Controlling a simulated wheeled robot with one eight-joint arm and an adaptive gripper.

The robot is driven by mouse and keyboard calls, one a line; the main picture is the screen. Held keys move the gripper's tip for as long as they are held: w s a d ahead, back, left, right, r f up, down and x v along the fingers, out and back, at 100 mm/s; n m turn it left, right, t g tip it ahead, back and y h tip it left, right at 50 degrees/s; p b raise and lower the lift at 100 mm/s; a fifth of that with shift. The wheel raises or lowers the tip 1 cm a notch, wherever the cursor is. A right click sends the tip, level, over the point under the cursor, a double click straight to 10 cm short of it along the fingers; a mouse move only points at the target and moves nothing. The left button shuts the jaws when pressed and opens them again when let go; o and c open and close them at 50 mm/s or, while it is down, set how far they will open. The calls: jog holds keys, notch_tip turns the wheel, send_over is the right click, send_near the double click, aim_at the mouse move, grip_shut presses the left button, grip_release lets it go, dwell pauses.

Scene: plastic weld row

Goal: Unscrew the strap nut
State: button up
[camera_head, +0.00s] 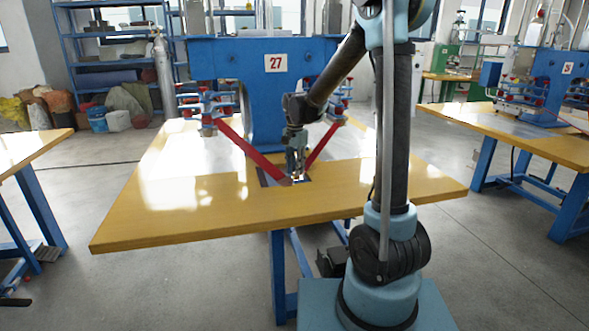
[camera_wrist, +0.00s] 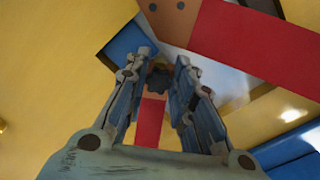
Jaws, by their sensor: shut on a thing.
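The strap nut (camera_wrist: 158,79) shows in the wrist view as a small dark lobed knob on a brown plate (camera_wrist: 176,18). My gripper (camera_wrist: 163,64) is over it, with one finger on each side, and is shut on it. One red strap (camera_wrist: 240,45) runs off to the right beside the nut, and another red piece (camera_wrist: 150,122) shows between the fingers. In the head view my gripper (camera_head: 297,174) points down at the table where the two red straps (camera_head: 248,152) meet. The nut is too small or hidden to make out there.
The yellow-topped table (camera_head: 180,215) carries a blue machine (camera_head: 265,90) marked 27, with clamp assemblies at both sides. The straps slope down from these, close beside my arm. The front of the tabletop is clear. Another table (camera_head: 530,140) stands at right.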

jog(key=shift+s+n, duration=0.25)
jog(key=shift+n, duration=1.15)
jog(key=o, duration=1)
jog(key=shift+c, duration=0.2)
jog(key=m, duration=0.5)
jog(key=shift+w, duration=0.3)
jog(key=m, duration=0.5)
jog(key=shift+w+a, duration=0.15)
jog(key=shift+w, duration=0.05)
jog(key=m, duration=0.5)
jog(key=shift+w, duration=0.25)
jog(key=m, duration=0.4)
jog(key=shift+w+a+m, duration=0.1)
jog(key=shift+w+m, duration=0.1)
jog(key=shift+m, duration=0.1)
